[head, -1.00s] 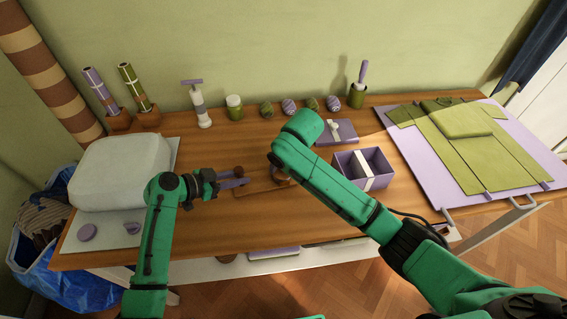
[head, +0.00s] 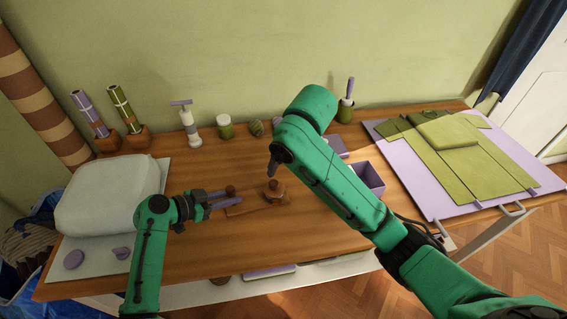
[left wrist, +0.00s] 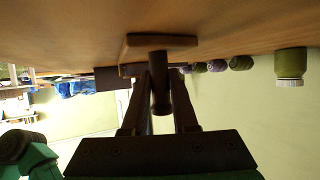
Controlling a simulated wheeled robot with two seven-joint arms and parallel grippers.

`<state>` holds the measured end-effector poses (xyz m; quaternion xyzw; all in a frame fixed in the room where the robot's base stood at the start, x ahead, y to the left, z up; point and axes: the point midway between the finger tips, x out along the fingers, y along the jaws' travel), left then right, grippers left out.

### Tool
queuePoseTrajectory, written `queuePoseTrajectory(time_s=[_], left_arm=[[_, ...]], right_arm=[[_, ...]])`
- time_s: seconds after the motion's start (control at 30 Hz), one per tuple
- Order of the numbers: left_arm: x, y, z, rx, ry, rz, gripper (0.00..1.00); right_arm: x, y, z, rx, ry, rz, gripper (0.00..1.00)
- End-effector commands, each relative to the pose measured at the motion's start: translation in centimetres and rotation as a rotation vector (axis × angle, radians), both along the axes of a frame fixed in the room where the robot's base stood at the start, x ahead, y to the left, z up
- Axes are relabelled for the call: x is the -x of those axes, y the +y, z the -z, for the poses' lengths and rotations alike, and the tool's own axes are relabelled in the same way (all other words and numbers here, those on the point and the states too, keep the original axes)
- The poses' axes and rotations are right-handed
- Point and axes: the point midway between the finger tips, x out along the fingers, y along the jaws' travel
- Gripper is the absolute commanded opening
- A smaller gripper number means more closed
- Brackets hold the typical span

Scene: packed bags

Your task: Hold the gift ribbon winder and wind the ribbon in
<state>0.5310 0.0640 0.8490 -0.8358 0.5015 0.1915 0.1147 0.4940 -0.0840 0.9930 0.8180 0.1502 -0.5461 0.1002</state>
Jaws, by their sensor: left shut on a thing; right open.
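The gift ribbon winder has a flat brown wooden base (head: 243,208), a round post (head: 230,189) at its left end and a small brown drum with a knob (head: 274,190) at its right. My left gripper (head: 225,197) is shut around the post from the left. The left wrist view, upside down, shows the post (left wrist: 160,95) between the two fingers and the base (left wrist: 164,42) beyond. My right gripper (head: 275,165) is open above the drum, apart from it; its fingers are mostly hidden by my arm. I cannot make out the ribbon.
A lilac box (head: 369,180) stands right of the winder, partly behind my right arm. A white cushioned block (head: 105,195) is at the left. A pump bottle (head: 190,125) and jar (head: 224,127) stand at the back. A lilac board (head: 410,190) with green cloth lies right. The front middle table is clear.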

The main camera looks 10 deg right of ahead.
Motion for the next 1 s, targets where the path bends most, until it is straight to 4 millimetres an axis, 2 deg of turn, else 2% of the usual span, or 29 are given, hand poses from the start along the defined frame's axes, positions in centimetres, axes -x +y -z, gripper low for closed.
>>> queuePoseTrajectory(time_s=[0.07, 0.1, 0.17, 0.47, 0.57, 0.67, 0.9, 1.0], left_arm=[[0.0, 0.0, 0.0, 0.0, 0.0, 0.0, 0.0], [0.0, 0.0, 0.0, 0.0, 0.0, 0.0, 0.38], [0.0, 0.0, 0.0, 0.0, 0.0, 0.0, 0.61], [0.0, 0.1, 0.0, 0.0, 0.0, -0.001, 0.62], [0.3, 0.7, -0.3, -0.001, 0.0, -0.002, 0.62], [1.1, 2.3, -1.1, -0.004, -0.001, -0.002, 0.62], [3.9, 7.4, -3.9, -0.005, 0.0, 0.0, 0.62], [4.7, 8.8, -4.7, -0.003, 0.001, -0.001, 0.62]], right_arm=[[0.0, 0.0, 0.0, 0.0, 0.0, 0.0, 0.66], [0.0, 0.0, 0.0, 0.0, 0.0, 0.0, 0.66], [0.0, 0.0, 0.0, 0.0, 0.0, 0.0, 0.66], [0.0, 0.0, 0.1, 0.0, 0.0, 0.0, 0.66], [0.0, 0.0, 0.1, 0.0, 0.0, 0.0, 0.66], [0.0, 0.0, 0.1, 0.0, 0.0, 0.0, 0.66], [0.0, 0.0, 0.1, 0.0, 0.0, 0.0, 0.66], [0.0, 0.0, 0.1, 0.0, 0.0, 0.0, 0.66]])
